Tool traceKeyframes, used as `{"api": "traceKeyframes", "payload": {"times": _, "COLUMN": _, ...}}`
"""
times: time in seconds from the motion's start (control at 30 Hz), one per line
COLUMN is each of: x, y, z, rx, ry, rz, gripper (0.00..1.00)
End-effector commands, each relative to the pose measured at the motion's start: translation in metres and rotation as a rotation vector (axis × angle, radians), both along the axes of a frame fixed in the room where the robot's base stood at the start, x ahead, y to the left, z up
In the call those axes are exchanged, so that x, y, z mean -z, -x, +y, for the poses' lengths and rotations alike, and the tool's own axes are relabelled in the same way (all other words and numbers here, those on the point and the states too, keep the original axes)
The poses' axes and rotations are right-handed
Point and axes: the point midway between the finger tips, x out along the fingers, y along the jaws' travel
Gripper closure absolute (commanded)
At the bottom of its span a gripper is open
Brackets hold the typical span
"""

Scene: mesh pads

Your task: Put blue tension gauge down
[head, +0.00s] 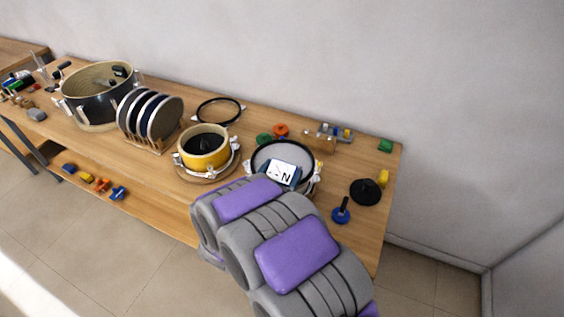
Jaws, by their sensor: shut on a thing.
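The blue tension gauge (281,172), with a white face marked with a dark N and a needle, shows at the far end of my arm, over the round drum with a pale mesh head (270,150). My gripper is shut on the gauge; its fingertips are mostly hidden behind my grey and purple arm links. The gauge covers part of the drum head. I cannot tell whether it touches the head.
A yellow drum (204,158) stands left of the mesh drum, with a rack of discs (150,112) further left. A black disc (365,191) and a blue knobbed tool (341,211) lie to the right. Bare wooden tabletop (363,233) shows near the right front.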

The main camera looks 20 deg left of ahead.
Motion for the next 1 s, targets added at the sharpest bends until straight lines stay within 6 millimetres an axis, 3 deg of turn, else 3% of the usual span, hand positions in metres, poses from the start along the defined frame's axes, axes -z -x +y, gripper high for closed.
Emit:
{"api": "traceKeyframes", "payload": {"times": 0.2, "x": 0.006, "y": -0.05, "z": 0.014, "rx": 0.003, "ry": -0.001, "rz": -0.004, "gripper": 0.72}}
{"api": "traceKeyframes", "payload": {"times": 0.4, "x": 0.008, "y": -0.083, "z": 0.025, "rx": 0.003, "ry": -0.003, "rz": -0.004, "gripper": 0.72}}
{"api": "traceKeyframes", "payload": {"times": 0.63, "x": 0.01, "y": -0.094, "z": 0.029, "rx": -0.001, "ry": -0.003, "rz": -0.002, "gripper": 0.72}}
{"api": "traceKeyframes", "payload": {"times": 0.9, "x": 0.044, "y": -0.093, "z": 0.029, "rx": -0.001, "ry": 0.001, "rz": -0.001, "gripper": 0.72}}
{"api": "traceKeyframes", "payload": {"times": 1.0, "x": 0.044, "y": -0.093, "z": 0.029, "rx": -0.001, "ry": -0.001, "rz": -0.001, "gripper": 0.72}}
